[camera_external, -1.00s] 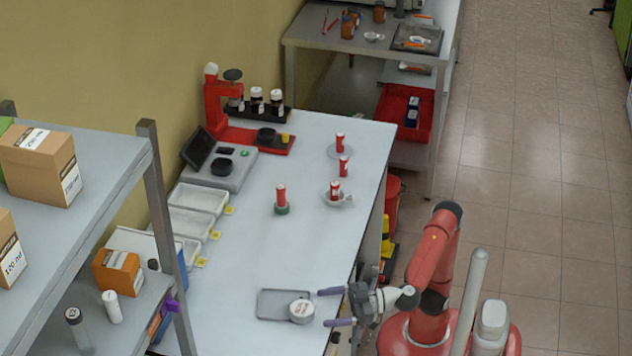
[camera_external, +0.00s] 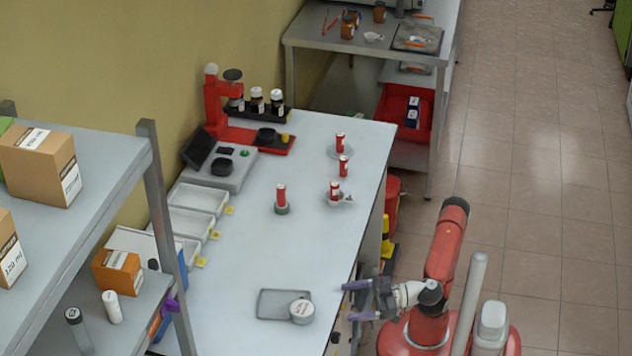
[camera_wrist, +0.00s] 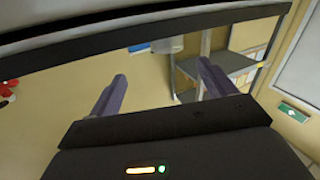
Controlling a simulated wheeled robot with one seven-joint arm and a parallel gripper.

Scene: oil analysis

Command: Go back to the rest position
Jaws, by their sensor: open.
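My gripper (camera_external: 352,300) is at the right front edge of the white table (camera_external: 235,290), close to my red arm and base. Its two purple fingers point left and stand apart with nothing between them. The wrist view also shows my gripper (camera_wrist: 160,85), open and empty, with the beige wall beyond the fingers. A grey tray (camera_external: 270,304) with a round white-lidded container (camera_external: 302,311) at its right end lies on the table just left of the fingers. The gripper is apart from both.
White bins (camera_external: 200,199), a grey instrument (camera_external: 220,168) and a red stand (camera_external: 215,105) line the wall side. A shelf (camera_external: 100,175) is at left. Floor (camera_external: 560,220) at right is clear.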

